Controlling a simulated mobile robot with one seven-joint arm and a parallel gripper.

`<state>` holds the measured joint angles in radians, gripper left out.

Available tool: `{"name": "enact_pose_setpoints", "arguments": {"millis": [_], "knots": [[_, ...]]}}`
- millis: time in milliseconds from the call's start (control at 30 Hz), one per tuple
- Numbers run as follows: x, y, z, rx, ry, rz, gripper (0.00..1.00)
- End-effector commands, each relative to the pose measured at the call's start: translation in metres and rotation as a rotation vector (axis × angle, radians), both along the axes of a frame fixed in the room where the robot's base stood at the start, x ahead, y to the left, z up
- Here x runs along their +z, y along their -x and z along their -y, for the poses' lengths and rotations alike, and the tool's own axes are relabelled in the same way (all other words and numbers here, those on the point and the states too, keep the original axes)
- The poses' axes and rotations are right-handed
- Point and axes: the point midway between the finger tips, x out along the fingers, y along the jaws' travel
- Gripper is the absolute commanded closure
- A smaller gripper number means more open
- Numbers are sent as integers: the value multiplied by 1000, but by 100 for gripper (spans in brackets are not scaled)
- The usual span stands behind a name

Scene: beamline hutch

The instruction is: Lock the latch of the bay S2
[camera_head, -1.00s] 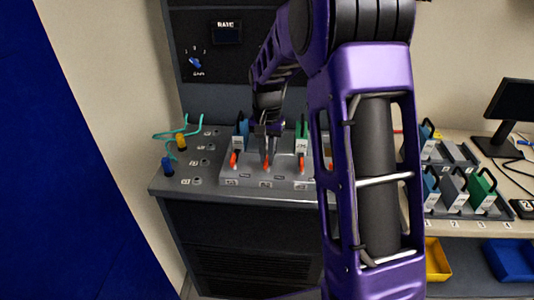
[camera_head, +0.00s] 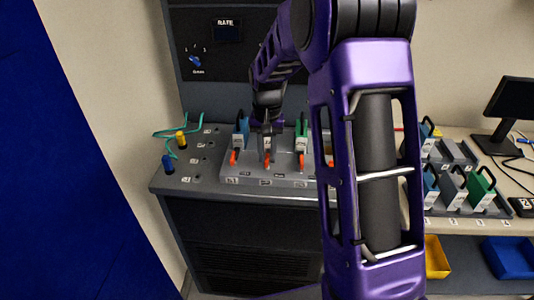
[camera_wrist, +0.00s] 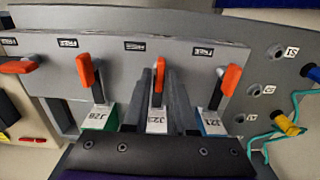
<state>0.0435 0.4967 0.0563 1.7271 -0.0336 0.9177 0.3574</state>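The bay block (camera_head: 240,178) stands on the grey bench and has a row of bays with orange latch levers and labels on its front. The second bay from the left in the head view, which I take as S2, holds a module with a white label (camera_wrist: 156,122). Its orange latch lever (camera_wrist: 158,78) points toward the front, in line with the module. My gripper (camera_wrist: 160,85) is over this bay, its two grey fingers on either side of the lever with narrow gaps visible. Contact cannot be told. In the head view my gripper (camera_head: 266,155) partly hides that module.
Neighbouring bays hold a blue module (camera_head: 241,130) and a green module (camera_head: 302,132), each with its own orange lever close by. Yellow (camera_head: 181,140) and blue (camera_head: 168,164) plugs with green cable stand left of the block. My arm hides the block's right end.

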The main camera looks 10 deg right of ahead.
Motion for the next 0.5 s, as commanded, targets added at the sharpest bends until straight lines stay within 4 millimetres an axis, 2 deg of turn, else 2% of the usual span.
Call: {"name": "enact_pose_setpoints", "arguments": {"millis": [33, 67, 100, 367, 500], "knots": [[0, 0, 0, 0, 0, 0, 64], [0, 0, 0, 0, 0, 0, 59], [0, 0, 0, 0, 0, 0, 57], [0, 0, 0, -1, 0, 0, 57], [11, 0, 0, -1, 0, 3, 57]]}}
